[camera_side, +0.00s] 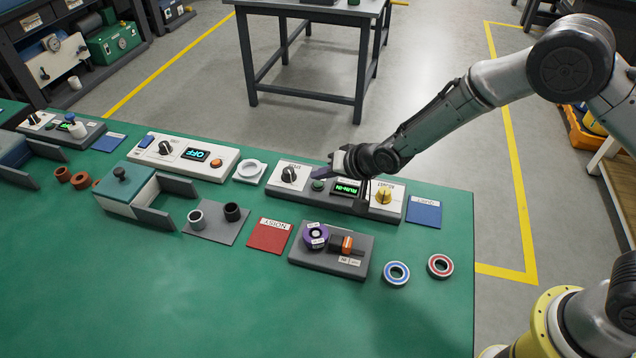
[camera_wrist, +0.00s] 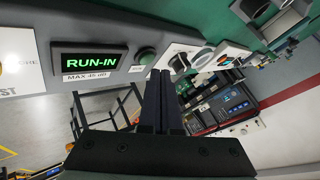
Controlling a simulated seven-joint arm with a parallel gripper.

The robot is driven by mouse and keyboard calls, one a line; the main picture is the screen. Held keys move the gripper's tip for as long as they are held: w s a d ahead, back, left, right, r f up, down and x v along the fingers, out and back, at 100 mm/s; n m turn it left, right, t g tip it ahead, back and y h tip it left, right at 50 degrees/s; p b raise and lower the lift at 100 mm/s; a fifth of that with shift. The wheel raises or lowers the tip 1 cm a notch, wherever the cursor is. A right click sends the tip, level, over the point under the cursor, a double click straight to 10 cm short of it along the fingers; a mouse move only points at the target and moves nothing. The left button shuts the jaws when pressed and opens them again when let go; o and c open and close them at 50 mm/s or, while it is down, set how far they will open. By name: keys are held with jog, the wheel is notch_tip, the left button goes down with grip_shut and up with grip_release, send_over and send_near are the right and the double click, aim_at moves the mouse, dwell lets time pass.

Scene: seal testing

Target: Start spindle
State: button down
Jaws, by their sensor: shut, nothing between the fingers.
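The spindle control box (camera_side: 335,207) stands near the back right of the green bench. My gripper (camera_side: 318,176) is shut and empty beside the button; contact cannot be told. The spindle block (camera_side: 345,266) in front carries a purple ring (camera_side: 316,236) and a black part with an orange band.
A blue-marked bearing (camera_side: 396,273) and a red-marked bearing (camera_side: 440,266) lie right of the block. A red NOISY mat (camera_side: 269,236) and a blue mat (camera_side: 425,212) flank the station. Another box with an OFF display (camera_side: 195,155) stands left. The front bench is clear.

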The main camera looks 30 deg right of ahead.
jog(key=shift+r, duration=2.45)
jog(key=w+d+r+m+t, duration=0.1)
jog(key=d+r+t, duration=0.35)
jog(key=r, duration=0.95)
jog(key=s+d+r+g+h, duration=0.1)
jog(key=s+d+r, duration=0.8)
jog(key=r, duration=0.2)
jog(key=s+d+n+g+h, duration=0.1)
jog(key=s+d, duration=0.2)
jog(key=s, duration=0.4)
jog(key=s+d+n+g+h, duration=0.1)
jog(key=s+d, duration=0.2)
jog(key=s, duration=0.5)
jog(key=s+f+n+g, duration=0.2)
jog(key=s+f, duration=0.2)
jog(key=s, duration=0.2)
jog(key=s+d+f+n+g, duration=0.1)
jog(key=s+f+g, duration=0.1)
jog(key=s+f, duration=0.2)
jog(key=s, duration=0.3)
jog(key=shift+s+f+n, duration=0.2)
jog(key=shift+f+n, duration=0.05)
jog(key=shift+n, duration=0.15)
